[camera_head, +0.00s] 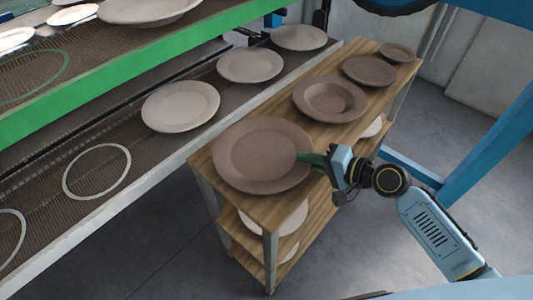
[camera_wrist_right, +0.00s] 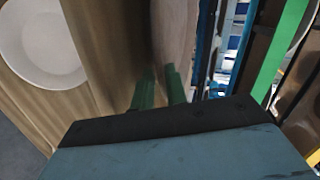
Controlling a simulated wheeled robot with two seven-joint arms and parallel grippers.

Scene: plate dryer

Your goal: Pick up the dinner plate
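The dinner plate (camera_head: 258,156) is a large, round, brownish-pink plate at the near end of the wooden shelf unit's top. It lies about flat, its left and near rim reaching the board's edges. My right gripper (camera_head: 312,160) is at its right rim. In the right wrist view the green fingers (camera_wrist_right: 161,92) are close together, one on each side of the rim of the plate (camera_wrist_right: 174,35); they look shut on it. The exact contact is hard to see. My left gripper is not in view.
A brown bowl-like plate (camera_head: 330,99) and two smaller brown plates (camera_head: 369,71) (camera_head: 397,52) stand farther back on the wooden top (camera_head: 272,206). Pale plates (camera_head: 181,106) sit on the dryer rack at left. Lower shelves hold more plates. Blue posts (camera_head: 490,145) stand at right.

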